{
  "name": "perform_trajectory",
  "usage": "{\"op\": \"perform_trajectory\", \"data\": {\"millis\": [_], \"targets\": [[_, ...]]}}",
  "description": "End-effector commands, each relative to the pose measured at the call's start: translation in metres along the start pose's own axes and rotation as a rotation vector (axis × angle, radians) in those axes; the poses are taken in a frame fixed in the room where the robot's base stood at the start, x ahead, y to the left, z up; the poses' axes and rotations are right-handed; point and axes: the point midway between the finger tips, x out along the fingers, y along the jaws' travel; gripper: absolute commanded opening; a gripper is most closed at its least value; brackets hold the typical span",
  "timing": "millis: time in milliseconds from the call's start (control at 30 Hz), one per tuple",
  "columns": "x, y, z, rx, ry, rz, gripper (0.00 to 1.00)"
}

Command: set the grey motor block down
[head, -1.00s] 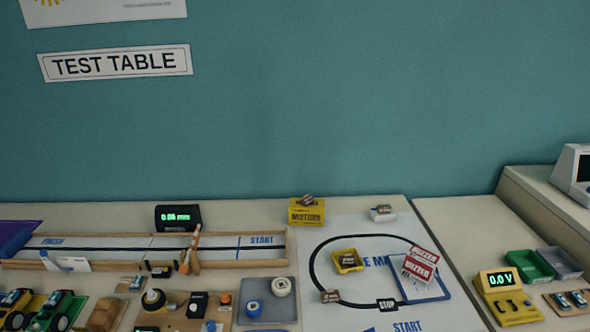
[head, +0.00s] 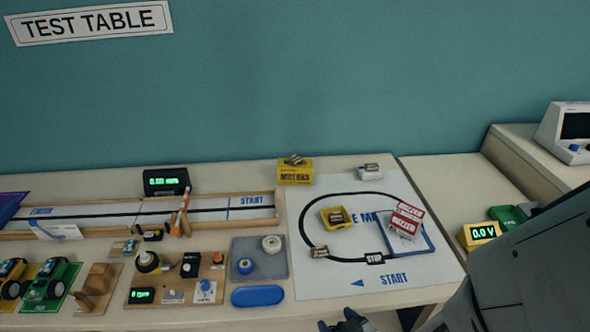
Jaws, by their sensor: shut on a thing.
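My gripper (head: 346,322) shows only in part at the bottom edge, dark, in front of the table's near side. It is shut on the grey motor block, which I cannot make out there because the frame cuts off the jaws. Other small motor-like blocks are in view: one on top of the yellow motors box (head: 295,177), one on a white block (head: 370,172), one in the yellow tray (head: 327,222), and one on the black track line (head: 319,252).
The white track mat (head: 430,277) has bare room at its front and right. Red-and-white buzzer boxes (head: 406,217) stand on its right part. A grey tray (head: 258,270) and a blue oblong thing (head: 257,295) lie left of it. A yellow meter (head: 481,234) stands right.

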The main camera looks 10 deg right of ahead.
Motion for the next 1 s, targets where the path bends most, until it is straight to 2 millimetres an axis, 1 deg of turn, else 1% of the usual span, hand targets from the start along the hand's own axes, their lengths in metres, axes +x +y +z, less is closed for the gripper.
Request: {"op": "perform_trajectory", "data": {"millis": [167,467,800,1000], "targets": [[0.006,0.002,-0.002,0.001,0.000,0.000,0.36],[0.024,0.006,-0.007,0.001,0.000,-0.001,0.36],[0.081,0.020,-0.024,0.000,-0.001,-0.002,0.36],[0.111,0.028,-0.034,0.000,0.000,0.000,0.36]]}}
